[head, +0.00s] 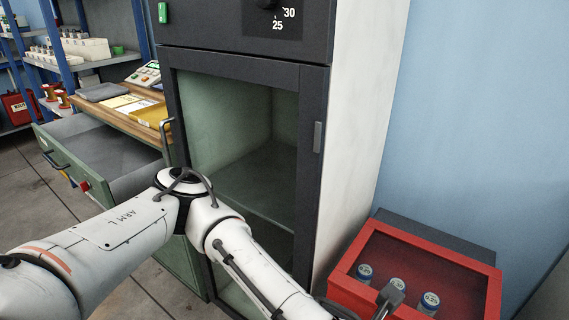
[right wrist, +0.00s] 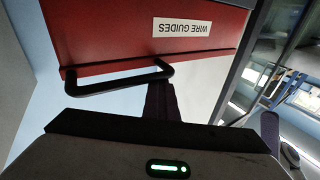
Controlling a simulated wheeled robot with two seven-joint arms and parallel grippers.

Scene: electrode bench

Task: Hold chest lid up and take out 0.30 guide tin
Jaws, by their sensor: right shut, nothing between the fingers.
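The red chest (head: 345,282) stands at the lower right of the head view, its see-through lid (head: 412,252) apparently down. Three tins with pale blue tops show through it: left (head: 364,272), middle (head: 397,285) and right (head: 429,301). Their sizes cannot be read. In the right wrist view the chest front (right wrist: 110,30) appears upside down with a black bar handle (right wrist: 105,84). My right gripper (right wrist: 160,90) is shut and empty, its fingertips at or close to the handle; contact is unclear.
A "WIRE GUIDES" label (right wrist: 194,27) is on the chest front. A dark cabinet (head: 312,150) with a glass door stands left of the chest. A green drawer (head: 105,150) is open further left. A small grey part (head: 390,297) at the lid's front edge is hard to identify.

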